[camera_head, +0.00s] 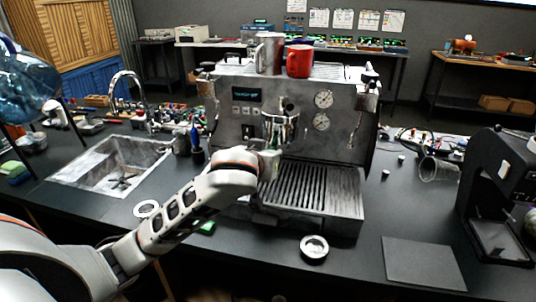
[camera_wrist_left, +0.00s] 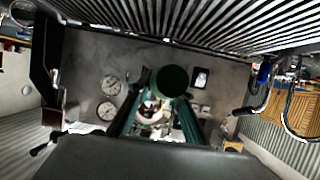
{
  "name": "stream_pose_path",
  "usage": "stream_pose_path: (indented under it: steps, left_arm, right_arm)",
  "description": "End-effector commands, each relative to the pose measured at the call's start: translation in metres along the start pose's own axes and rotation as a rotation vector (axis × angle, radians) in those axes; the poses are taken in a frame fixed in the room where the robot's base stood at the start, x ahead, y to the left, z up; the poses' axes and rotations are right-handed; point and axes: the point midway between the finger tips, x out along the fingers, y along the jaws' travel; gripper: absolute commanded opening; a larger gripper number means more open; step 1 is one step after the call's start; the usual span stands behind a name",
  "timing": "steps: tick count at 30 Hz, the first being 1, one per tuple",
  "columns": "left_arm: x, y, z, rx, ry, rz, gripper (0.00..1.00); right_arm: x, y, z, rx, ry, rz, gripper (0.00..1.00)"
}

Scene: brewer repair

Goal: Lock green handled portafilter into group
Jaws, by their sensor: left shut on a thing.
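The espresso machine (camera_head: 300,95) stands in the middle of the counter, with its group (camera_head: 283,112) on the front face. My left arm reaches in from the left, and my left gripper (camera_head: 272,150) is in front of the machine just below the group. In the left wrist view the green handle (camera_wrist_left: 171,80) shows end-on between the fingers of my left gripper (camera_wrist_left: 158,118), which is shut on it. The portafilter's metal head is mostly hidden, so I cannot tell whether it is seated in the group. My right gripper is not in view.
The slatted drip tray (camera_head: 312,190) lies below my gripper. A red mug (camera_head: 299,61) and a steel jug (camera_head: 268,53) stand on top of the machine. A sink (camera_head: 112,165) is at left, a black grinder (camera_head: 505,180) at right. A metal ring (camera_head: 314,248) lies in front.

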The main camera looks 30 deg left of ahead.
Motion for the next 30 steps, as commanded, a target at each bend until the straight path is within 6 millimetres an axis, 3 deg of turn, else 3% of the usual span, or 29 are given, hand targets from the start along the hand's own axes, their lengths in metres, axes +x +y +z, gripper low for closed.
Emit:
stream_pose_path:
  steps: [13, 14, 15, 16, 26, 30]
  left_arm:
    - [0.0, 0.006, -0.001, -0.029, 0.001, -0.065, 0.0]
    - [0.0, 0.006, -0.001, -0.029, 0.001, -0.065, 0.25]
    - [0.0, 0.006, -0.001, -0.029, 0.001, -0.065, 0.35]
    - [0.0, 0.006, -0.001, -0.029, 0.001, -0.065, 0.4]
    - [-0.001, 0.006, 0.001, -0.028, -0.002, -0.064, 0.4]
    - [-0.012, 0.009, 0.001, -0.031, -0.001, -0.06, 0.4]
  right_arm:
    - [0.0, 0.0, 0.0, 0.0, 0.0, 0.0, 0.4]
    - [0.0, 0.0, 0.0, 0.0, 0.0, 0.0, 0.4]
    - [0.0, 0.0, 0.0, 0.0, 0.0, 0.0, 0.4]
    - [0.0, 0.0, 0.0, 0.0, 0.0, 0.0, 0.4]
    - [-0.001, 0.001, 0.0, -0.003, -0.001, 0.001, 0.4]
    - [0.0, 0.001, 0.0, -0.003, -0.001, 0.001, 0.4]
